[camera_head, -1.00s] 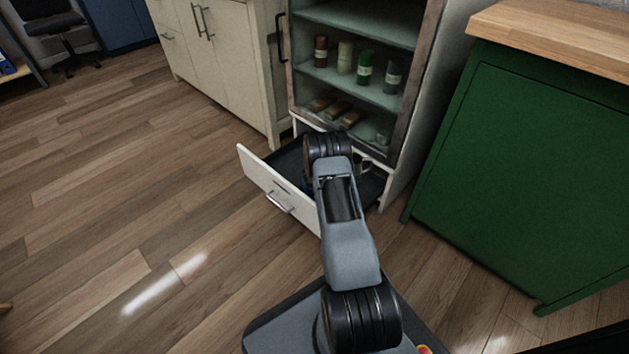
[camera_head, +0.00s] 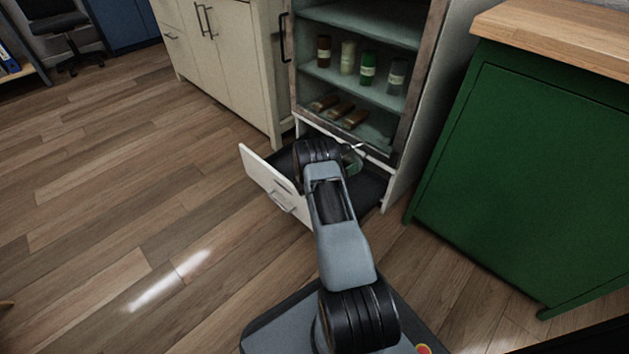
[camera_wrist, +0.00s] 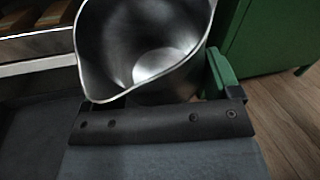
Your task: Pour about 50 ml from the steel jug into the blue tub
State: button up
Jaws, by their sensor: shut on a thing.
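The steel jug (camera_wrist: 140,35) fills the upper middle of the wrist view, seen from above into its open mouth. Its pointed lip faces the lower left of that view. A bright patch shows on its inner bottom; I cannot tell how much liquid is in it. My gripper (camera_wrist: 160,122) is shut on the jug, at its near side. A green piece shows beside the jug on the right; I cannot tell whether it is a finger. In the head view my arm hides most of the jug. I cannot make out the blue tub in either current view.
A white-fronted drawer (camera_head: 270,186) stands open below a cabinet with shelves. Several small jars (camera_head: 346,57) and brown blocks (camera_head: 340,110) stand on the shelves. A green cabinet (camera_head: 530,170) is close on the right. The wooden floor (camera_head: 120,190) on the left is clear.

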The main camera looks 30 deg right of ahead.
aim_at(346, 145)
jog(key=shift+w+a+r+n+h, duration=0.25)
jog(key=shift+a+r+n+h, duration=0.25)
jog(key=shift+r+h, duration=0.35)
notch_tip(346, 145, up, 3)
jog(key=shift+r+n+h, duration=0.2)
jog(key=shift+n+h, duration=0.3)
jog(key=shift+h, duration=0.35)
jog(key=shift+d+r+n+t+h, duration=0.1)
jog(key=shift+r+n+t+h, duration=0.5)
jog(key=shift+r, duration=0.55)
jog(key=shift+h, duration=0.3)
jog(key=shift+r+n+t+h, duration=0.7)
jog(key=shift+n+t+h, duration=0.1)
jog(key=shift+n+h, duration=0.15)
jog(key=shift+s+d, duration=0.1)
jog(key=shift+r+n, duration=0.1)
jog(key=shift+n, duration=0.15)
jog(key=shift+s+d+h, duration=0.25)
jog(key=shift+d, duration=0.1)
